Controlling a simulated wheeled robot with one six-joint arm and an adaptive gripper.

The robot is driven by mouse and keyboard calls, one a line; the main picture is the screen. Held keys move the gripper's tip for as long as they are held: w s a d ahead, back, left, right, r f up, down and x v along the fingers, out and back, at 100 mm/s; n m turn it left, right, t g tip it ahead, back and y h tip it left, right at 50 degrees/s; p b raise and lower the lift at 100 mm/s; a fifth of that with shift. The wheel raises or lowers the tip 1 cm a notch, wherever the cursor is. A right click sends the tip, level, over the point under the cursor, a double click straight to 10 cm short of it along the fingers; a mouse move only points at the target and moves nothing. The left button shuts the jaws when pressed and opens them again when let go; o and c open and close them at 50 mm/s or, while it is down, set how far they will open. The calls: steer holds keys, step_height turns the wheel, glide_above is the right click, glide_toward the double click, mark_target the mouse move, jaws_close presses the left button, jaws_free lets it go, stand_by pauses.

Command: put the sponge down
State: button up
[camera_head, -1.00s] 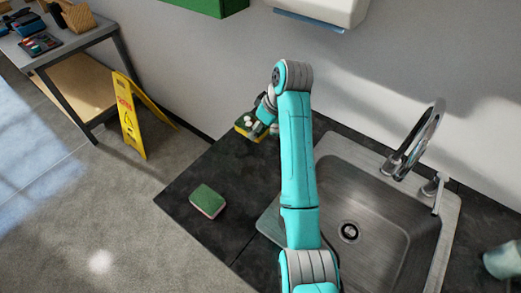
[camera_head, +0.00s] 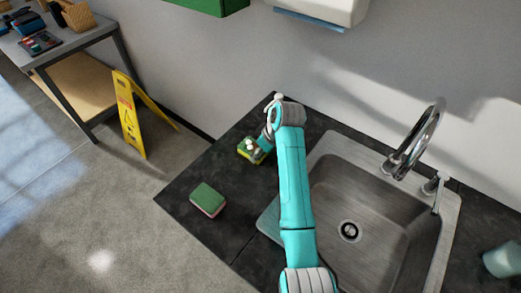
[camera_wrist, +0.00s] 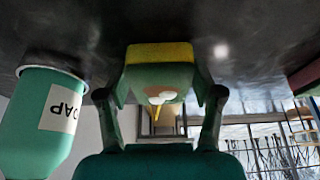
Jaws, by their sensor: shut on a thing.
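My gripper (camera_head: 256,147) is over the back left part of the dark countertop, left of the sink. It is shut on a yellow and green sponge (camera_head: 245,153). In the wrist view the sponge (camera_wrist: 158,54) sits between the two fingers of my gripper (camera_wrist: 160,95), its yellow side toward the dark counter. I cannot tell whether it touches the counter. A second sponge (camera_head: 208,198), green on top with a reddish lower part, lies on the counter nearer the front left edge.
A green soap bottle (camera_wrist: 42,120) stands close beside my gripper in the wrist view. The steel sink (camera_head: 380,215) and faucet (camera_head: 420,135) are to the right. A cup (camera_head: 502,260) stands at far right. The counter between the sponges is clear.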

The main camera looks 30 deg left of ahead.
steer(key=o, duration=0.9)
steer(key=v, duration=1.2)
steer(key=shift+r, duration=0.1)
